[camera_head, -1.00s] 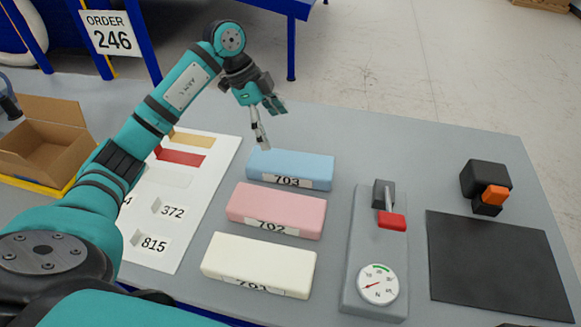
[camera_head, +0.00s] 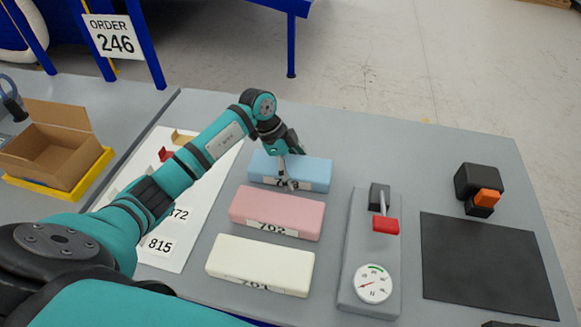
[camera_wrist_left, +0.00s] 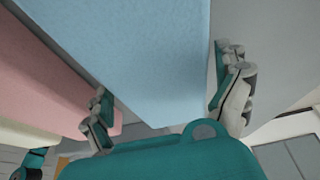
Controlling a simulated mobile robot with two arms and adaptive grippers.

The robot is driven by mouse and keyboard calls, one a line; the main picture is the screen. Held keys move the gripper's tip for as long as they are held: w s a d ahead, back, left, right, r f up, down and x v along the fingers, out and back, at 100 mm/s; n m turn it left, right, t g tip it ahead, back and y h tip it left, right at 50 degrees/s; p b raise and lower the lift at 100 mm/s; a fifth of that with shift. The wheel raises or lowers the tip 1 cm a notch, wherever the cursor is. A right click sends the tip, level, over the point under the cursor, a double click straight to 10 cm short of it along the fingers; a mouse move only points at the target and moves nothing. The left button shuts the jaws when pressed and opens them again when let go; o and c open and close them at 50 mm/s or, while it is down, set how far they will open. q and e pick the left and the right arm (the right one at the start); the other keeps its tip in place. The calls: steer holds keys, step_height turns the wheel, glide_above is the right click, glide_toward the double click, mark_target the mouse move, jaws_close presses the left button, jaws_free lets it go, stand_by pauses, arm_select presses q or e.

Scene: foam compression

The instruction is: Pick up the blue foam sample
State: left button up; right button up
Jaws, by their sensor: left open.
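The blue foam sample (camera_head: 317,171) with label 703 lies on the grey table, at the back of a row of three blocks. My left gripper (camera_head: 288,182) is over its middle and hides part of the block and its label. In the left wrist view the blue foam (camera_wrist_left: 145,50) fills the upper middle, with the open fingers of my left gripper (camera_wrist_left: 166,104) on either side of it. I cannot tell whether the fingers touch it. My right gripper is not in view.
The pink block (camera_head: 277,211) and the cream block (camera_head: 260,263) lie in front of the blue one. A grey gauge fixture (camera_head: 355,260) stands to the right, with a black mat (camera_head: 488,265) beyond it. A cardboard box (camera_head: 62,150) is at the left.

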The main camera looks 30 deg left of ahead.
arm_select(q)
steer(key=c, duration=0.8)
steer(key=shift+o, duration=0.2)
